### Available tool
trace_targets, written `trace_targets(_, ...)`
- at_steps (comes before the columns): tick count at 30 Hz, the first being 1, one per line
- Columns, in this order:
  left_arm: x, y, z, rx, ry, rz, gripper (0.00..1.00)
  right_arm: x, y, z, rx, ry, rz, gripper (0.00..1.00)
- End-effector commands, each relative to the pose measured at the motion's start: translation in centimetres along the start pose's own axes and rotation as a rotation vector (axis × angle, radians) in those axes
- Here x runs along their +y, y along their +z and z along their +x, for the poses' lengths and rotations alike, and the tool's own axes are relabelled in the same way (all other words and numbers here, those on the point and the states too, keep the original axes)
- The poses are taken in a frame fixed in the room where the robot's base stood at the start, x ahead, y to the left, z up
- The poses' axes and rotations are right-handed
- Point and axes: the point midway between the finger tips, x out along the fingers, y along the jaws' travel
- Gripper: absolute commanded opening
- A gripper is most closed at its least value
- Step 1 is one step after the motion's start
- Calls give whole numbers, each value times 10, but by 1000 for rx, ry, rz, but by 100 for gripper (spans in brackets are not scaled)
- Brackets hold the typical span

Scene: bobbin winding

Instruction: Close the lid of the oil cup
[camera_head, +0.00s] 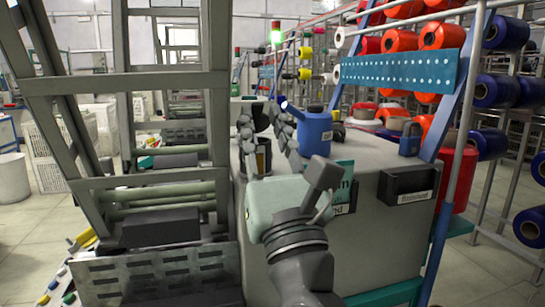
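The oil cup (266,160) appears to be the small dark cup with an amber body on top of the grey machine, partly hidden by my gripper. A dark piece above it between my fingers may be its lid, but I cannot tell how far it is open. I cannot tell whether a finger touches the cup or lid.
A blue can (314,134) stands close to the right finger. A blue padlock-shaped item (410,139) and a black labelled box (408,185) are on the machine (375,158) at right. Metal frames (160,85) stand at left. Racks of coloured bobbins (497,90) are at right.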

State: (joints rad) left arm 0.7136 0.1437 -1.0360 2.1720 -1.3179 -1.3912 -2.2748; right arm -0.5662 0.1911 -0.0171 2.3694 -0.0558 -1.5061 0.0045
Motion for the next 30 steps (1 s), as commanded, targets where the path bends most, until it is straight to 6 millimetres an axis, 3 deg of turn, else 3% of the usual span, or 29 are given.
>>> trace_targets(9,0,-2,-68,7,-2,-1,24,0,0,0,0,0,0,40)
trace_targets(15,0,-1,-96,4,-1,1,24,0,0,0,1,0,0,40)
trace_targets(26,0,0,-104,2,0,0,24,0,0,0,1,0,0,40)
trace_targets(30,-4,6,-102,-29,-15,1,10,-1,-2,0,10,-2,-1,40)
